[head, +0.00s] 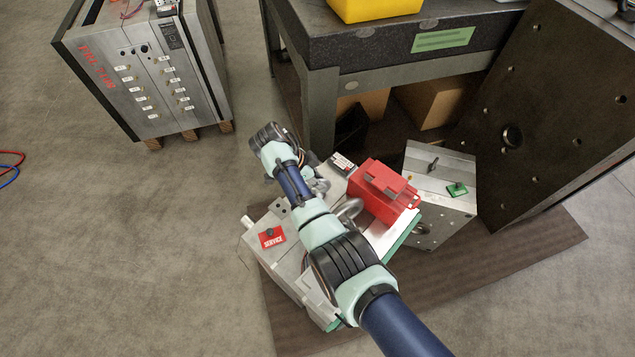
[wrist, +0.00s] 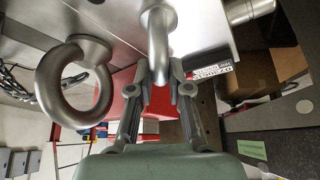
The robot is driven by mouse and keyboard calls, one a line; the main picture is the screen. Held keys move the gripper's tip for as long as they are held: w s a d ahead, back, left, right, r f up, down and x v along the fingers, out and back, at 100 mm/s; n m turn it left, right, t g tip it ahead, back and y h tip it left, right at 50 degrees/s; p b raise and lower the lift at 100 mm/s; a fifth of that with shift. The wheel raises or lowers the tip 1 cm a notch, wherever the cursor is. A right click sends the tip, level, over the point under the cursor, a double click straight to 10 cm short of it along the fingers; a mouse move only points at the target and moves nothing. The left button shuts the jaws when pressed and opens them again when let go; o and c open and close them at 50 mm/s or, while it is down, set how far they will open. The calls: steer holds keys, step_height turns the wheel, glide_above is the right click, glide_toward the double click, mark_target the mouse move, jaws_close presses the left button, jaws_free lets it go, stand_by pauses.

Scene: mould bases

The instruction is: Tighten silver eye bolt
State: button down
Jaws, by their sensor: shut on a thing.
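A silver eye bolt (wrist: 158,40) stands out from the grey metal mould base (head: 268,218), its ring nearly edge-on in the wrist view. My gripper (wrist: 160,82) is shut on this ring, with one finger on each side. In the head view my gripper (head: 312,178) is at the upper part of the mould base, partly hidden by my own arm, and its bolt (head: 321,186) shows only in part. A second silver eye bolt (wrist: 74,82) is apart from my gripper, at the left of the wrist view. The bolt's thread and seating are hidden.
A red block (head: 383,190) is on the mould base just right of my arm. A smaller grey mould (head: 440,180) stands beside it. A dark table (head: 390,50) and a large dark plate (head: 550,105) bound the back and right.

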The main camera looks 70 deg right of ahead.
steer(key=shift+f+m+y+b, duration=0.3)
steer(key=shift+f+m+b, duration=0.15)
steer(key=shift+b, duration=0.35)
steer(key=shift+r+m+g, duration=0.25)
steer(key=shift+r+g, duration=0.05)
steer(key=shift+f+m+b, duration=0.25)
steer(key=shift+m+b, duration=0.15)
steer(key=shift+b, duration=0.65)
steer(key=shift+m+y+b, duration=0.5)
steer(key=shift+m+b, duration=0.1)
steer(key=shift+b, duration=0.3)
steer(key=shift+r+m, duration=0.3)
steer(key=c, duration=1)
jaws_free()
